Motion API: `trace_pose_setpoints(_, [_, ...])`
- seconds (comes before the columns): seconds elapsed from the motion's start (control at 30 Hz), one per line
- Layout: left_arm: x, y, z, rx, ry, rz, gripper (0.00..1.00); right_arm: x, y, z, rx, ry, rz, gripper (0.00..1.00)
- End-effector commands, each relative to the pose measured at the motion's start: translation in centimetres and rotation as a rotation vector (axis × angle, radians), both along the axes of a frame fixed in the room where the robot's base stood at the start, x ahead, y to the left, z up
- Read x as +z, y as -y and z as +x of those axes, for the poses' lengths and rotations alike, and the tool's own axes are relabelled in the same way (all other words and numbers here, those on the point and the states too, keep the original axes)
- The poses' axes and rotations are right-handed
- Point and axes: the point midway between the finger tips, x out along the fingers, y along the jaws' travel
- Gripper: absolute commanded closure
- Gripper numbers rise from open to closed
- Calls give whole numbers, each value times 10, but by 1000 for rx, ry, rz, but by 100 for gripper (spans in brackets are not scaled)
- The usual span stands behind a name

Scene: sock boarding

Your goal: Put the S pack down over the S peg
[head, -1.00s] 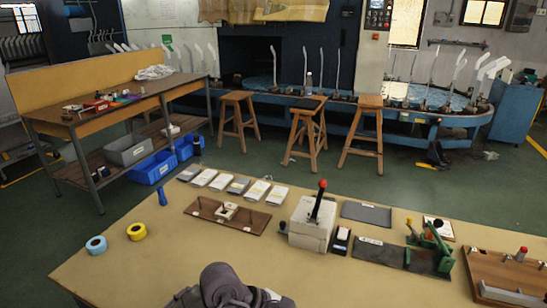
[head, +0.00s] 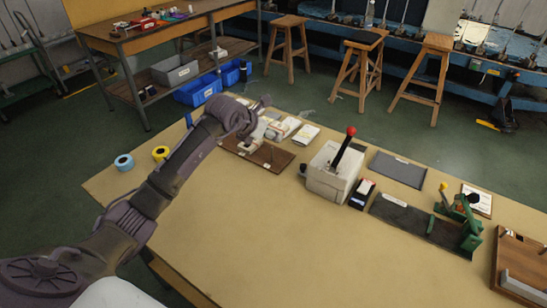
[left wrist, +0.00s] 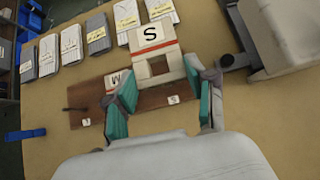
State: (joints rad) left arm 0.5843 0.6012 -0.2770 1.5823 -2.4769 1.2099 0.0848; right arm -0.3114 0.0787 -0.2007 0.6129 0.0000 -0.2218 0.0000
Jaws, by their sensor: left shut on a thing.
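The S pack (left wrist: 152,38) is a white frame with a red stripe, a black S and a window. In the left wrist view it lies between the teal fingers of my left gripper (left wrist: 163,76), which is shut on it above a brown peg board (left wrist: 150,98). The gripper (head: 262,104) also shows over the board's far side in the head view. A small S label (left wrist: 173,100) marks the board's right part; the S peg is hidden. Another white pack, its letter looking like W or inverted M (left wrist: 115,80), is at the board's middle. A dark peg (left wrist: 76,109) stands at the left.
Several flat packs (left wrist: 71,43) lie in a row behind the board. A white press with a red-knobbed lever (head: 329,172) stands right of it. Blue (head: 124,162) and yellow (head: 161,153) tape rolls lie left. The front table is clear.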

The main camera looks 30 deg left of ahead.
Motion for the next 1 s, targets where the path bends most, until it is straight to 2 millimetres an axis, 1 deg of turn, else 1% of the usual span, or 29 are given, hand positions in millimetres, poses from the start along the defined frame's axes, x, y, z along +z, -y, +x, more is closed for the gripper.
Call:
trace_pose_setpoints(0.07, [-9,-1,2,10,-6,-3,78,2,-1,1,0,2,0,15])
trace_pose_setpoints(0.23, [-42,-1,2,11,-8,-4,78,7,-1,10,-1,15,2,15])
trace_pose_setpoints(0.37, [-56,-1,2,9,-4,-3,78,9,-2,17,-1,25,3,15])
trace_pose_setpoints(0.53, [-70,-1,2,9,-5,-3,78,10,-2,17,-1,26,3,15])
trace_pose_setpoints(0.7, [-94,-1,2,10,-5,-3,78,13,-1,17,-1,25,2,15])
trace_pose_setpoints(1.0, [-98,-1,2,8,-1,-1,78,11,-1,15,-1,22,2,15])
